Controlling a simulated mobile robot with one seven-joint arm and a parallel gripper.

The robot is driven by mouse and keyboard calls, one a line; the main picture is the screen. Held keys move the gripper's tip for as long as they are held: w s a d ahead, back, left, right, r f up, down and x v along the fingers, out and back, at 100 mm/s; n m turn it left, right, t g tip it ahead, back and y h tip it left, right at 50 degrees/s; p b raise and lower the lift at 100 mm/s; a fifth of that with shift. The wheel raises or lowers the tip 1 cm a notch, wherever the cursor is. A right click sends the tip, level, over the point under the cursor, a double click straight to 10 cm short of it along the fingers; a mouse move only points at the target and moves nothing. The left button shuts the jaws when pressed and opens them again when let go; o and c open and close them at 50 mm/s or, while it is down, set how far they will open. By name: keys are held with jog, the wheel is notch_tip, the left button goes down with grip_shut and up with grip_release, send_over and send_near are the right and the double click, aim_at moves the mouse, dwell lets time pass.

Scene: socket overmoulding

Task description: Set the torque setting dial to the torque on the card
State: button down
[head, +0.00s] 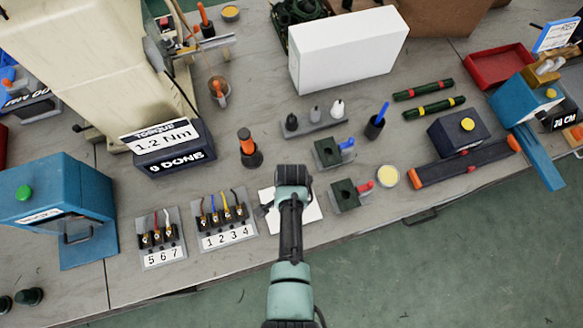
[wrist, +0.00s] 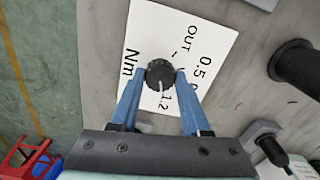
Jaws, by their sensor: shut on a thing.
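The torque card (head: 161,137) stands at the left of the bench and reads 1.2 Nm. The white dial plate (head: 311,208) lies near the bench's front edge, partly hidden by my arm in the head view. In the wrist view the plate (wrist: 205,40) shows the marks OUT, 0.5, 1.2 and Nm; other marks are covered. The black ribbed torque dial (wrist: 160,74) has a white pointer line that points roughly toward the 1.2 mark; exact alignment is hard to tell. My gripper (wrist: 159,77) is shut on the dial, one blue finger on each side.
A terminal block numbered 1 2 3 4 (head: 228,238) stands just left of the plate. A dark green fixture with a red handle (head: 346,196) is close on the right. A sign under the card reads 0 DONE.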

jog(key=shift+c, duration=1.9)
grip_release()
notch_tip(320, 180, up, 13)
jog(key=shift+p, duration=0.35)
